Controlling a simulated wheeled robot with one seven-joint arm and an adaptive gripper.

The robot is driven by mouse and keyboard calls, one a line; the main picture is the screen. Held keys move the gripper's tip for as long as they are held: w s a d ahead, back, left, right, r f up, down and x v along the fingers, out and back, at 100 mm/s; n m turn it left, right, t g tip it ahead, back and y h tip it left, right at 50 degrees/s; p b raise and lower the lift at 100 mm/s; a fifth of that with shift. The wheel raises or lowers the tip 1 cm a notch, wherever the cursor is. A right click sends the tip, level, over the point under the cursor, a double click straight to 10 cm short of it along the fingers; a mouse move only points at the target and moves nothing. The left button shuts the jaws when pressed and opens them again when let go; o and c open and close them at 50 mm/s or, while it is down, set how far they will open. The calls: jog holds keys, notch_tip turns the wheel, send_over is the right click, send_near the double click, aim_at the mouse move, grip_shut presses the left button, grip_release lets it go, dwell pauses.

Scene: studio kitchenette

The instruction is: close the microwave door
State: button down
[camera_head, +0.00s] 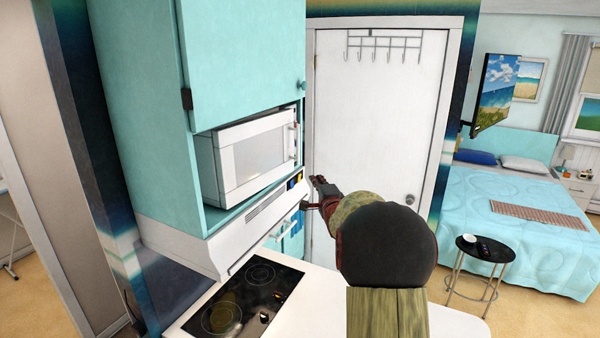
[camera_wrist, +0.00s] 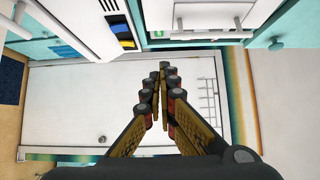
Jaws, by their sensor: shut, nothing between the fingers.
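The white microwave (camera_head: 205,170) sits in the open bay of the teal cabinet. Its door (camera_head: 250,155), with a pale window, lies across its front, with an upright handle (camera_head: 293,143) near the right edge. The door looks flush or nearly flush; I cannot tell whether a small gap is left. My gripper (camera_head: 320,183) is shut and empty, to the right of the microwave and a little lower, apart from it. In the wrist view the fingers (camera_wrist: 163,68) meet at their tips, and part of the microwave (camera_wrist: 200,14) shows at the top edge.
A white range hood (camera_head: 200,240) juts out below the microwave, above the black cooktop (camera_head: 245,300). A teal cupboard door (camera_head: 240,60) is above. A white room door (camera_head: 375,110) stands behind my gripper. A round black stool (camera_head: 482,248) and a bed (camera_head: 530,220) are at right.

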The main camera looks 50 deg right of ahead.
aim_at(292, 165)
jog(key=w+a+p+x, duration=0.1)
jog(key=a+p+x, duration=0.1)
jog(key=x, duration=1)
jog(key=shift+w+p, duration=0.5)
jog(key=shift+p, duration=0.2)
jog(key=w+p, duration=0.1)
jog(key=w, duration=0.1)
jog(key=w+n+t+y+p, duration=0.1)
jog(key=w, duration=0.1)
jog(key=shift+a+y, duration=0.15)
jog(key=shift+y, duration=0.15)
jog(key=shift+w+a+n+y+p, duration=0.1)
jog(key=shift+w+n+y+p, duration=0.1)
jog(key=shift+n+y+p, duration=0.1)
jog(key=shift+a, duration=0.1)
